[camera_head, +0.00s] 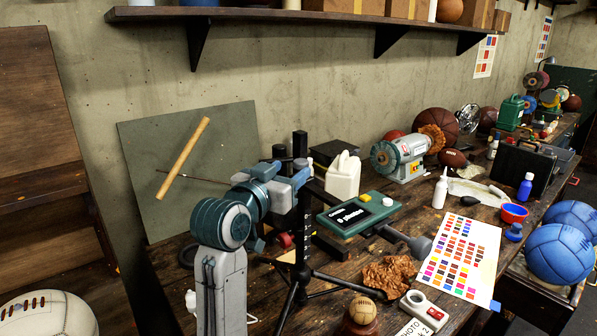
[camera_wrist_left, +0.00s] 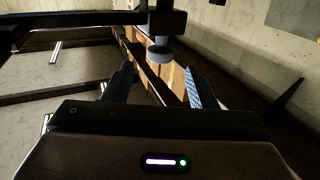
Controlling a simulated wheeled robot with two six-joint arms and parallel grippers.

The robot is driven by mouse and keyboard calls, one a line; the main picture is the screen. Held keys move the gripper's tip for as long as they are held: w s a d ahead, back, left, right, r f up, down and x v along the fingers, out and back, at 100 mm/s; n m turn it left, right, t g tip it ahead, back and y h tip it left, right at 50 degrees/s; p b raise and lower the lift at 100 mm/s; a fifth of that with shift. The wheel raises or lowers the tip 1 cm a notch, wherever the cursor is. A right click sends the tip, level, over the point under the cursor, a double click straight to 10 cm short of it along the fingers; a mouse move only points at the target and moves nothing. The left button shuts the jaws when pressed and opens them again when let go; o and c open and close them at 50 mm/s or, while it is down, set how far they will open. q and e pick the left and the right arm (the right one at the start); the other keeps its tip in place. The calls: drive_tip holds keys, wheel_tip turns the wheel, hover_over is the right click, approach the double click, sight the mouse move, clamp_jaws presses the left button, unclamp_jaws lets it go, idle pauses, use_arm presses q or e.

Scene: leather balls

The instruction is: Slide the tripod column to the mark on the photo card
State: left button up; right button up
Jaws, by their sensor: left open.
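The black tripod column (camera_head: 304,215) stands upright on splayed black legs (camera_head: 297,285) at the middle of the bench. A red knob (camera_head: 285,240) sits low beside it. My left gripper (camera_head: 303,174) is open at the upper part of the column; I cannot tell whether it touches it. In the left wrist view its fingers (camera_wrist_left: 162,88) are apart, with a black bar and grey round end (camera_wrist_left: 160,50) beyond them. The photo card (camera_head: 413,328) lies at the front edge of the picture, partly cut off, its mark only partly readable. My right gripper is not in view.
A grey-green board (camera_head: 150,150) leans behind.

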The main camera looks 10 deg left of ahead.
use_arm(q)
drive_tip(key=shift+v, duration=1.45)
